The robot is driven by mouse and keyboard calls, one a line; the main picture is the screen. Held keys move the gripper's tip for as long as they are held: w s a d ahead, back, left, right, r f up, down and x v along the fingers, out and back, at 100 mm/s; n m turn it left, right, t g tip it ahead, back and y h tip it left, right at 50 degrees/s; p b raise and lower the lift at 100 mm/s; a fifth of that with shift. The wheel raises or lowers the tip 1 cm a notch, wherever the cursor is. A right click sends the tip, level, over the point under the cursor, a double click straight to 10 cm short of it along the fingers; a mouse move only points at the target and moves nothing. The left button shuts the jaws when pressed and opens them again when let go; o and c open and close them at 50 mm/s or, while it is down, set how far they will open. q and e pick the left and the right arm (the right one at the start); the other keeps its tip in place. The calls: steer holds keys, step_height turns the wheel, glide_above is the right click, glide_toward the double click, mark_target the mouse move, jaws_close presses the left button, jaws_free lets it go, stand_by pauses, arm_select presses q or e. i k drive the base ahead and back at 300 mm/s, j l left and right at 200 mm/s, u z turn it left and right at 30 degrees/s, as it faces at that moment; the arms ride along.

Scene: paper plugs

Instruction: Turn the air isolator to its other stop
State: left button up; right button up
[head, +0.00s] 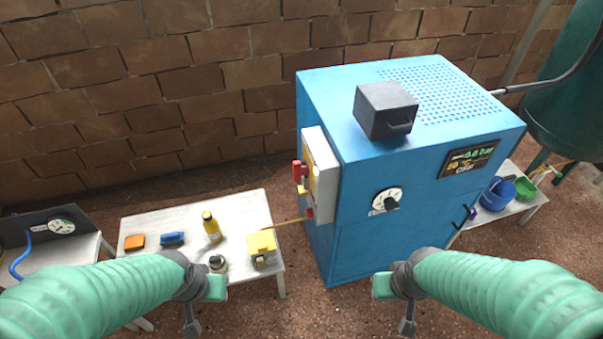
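A blue cabinet (375,235) stands right of centre. A round white dial with a dark knob (386,201) is on its front face; the markings are too small to read. A pale panel (322,173) with yellow and red parts is on its left side, and a red handle-like part (297,171) sticks out there. I cannot tell for sure which of these is the air isolator. My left gripper (204,297) is over the front of the white table, apart from the cabinet. My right gripper (395,299) is low before the cabinet's front. Neither visibly holds anything; their fingers are unclear.
The white table (140,222) bears a yellow bottle (211,227), a yellow box (262,246), a blue item (171,239) and an orange block (134,242). A dark box (386,109) sits on the cabinet. Blue and green bowls (497,194) are on a right-hand table. A brick wall stands behind.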

mark_target(299, 170)
steer(key=i+j+z, duration=0.15)
steer(key=i+z, duration=0.15)
steer(key=i, duration=0.15)
steer(key=i+j+z, duration=0.35)
steer(key=i+l, duration=0.1)
